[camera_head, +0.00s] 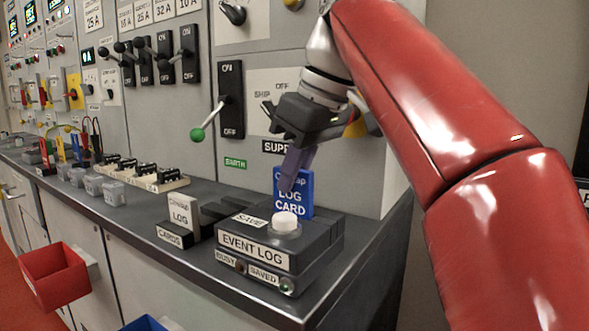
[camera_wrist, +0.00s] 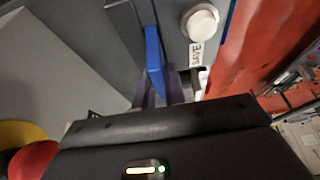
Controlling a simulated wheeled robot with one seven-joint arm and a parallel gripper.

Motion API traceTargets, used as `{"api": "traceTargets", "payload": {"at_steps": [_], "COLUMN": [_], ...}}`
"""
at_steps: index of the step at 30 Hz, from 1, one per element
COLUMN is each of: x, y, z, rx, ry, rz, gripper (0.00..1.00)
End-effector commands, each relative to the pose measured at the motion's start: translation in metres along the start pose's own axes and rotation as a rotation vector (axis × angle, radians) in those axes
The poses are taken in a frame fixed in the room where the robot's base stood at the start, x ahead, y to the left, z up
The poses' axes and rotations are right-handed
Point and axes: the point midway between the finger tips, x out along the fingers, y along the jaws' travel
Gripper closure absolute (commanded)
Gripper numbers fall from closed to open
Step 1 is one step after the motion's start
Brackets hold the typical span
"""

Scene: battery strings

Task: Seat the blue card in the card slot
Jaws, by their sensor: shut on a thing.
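The blue card (camera_head: 293,195), marked LOG CARD, stands upright at the back of the event log box (camera_head: 257,245) in the head view. Its lower edge is hidden by the box, so I cannot tell how deep it sits in the card slot. My gripper (camera_head: 291,182) is above the box, its purple fingers shut on the top of the card. In the wrist view the blue card (camera_wrist: 153,48) shows nearly edge-on, running down to the fingers of my gripper (camera_wrist: 161,88).
A white save button (camera_head: 285,222) is on the box top, close in front of the card. Left of it is a cards holder (camera_head: 176,237) with a white log card (camera_head: 183,212). A green-tipped lever (camera_head: 198,134) sticks out from the panel behind. The counter's right edge is near.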

Motion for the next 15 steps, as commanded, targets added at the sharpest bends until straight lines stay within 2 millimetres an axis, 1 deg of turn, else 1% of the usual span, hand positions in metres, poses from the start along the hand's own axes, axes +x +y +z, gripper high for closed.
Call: {"api": "traceTargets", "payload": {"at_steps": [15], "x": [0.013], "y": [0.0], "z": [0.005], "rx": [0.0], "ry": [0.001], "rz": [0.001], "gripper": [1.0]}}
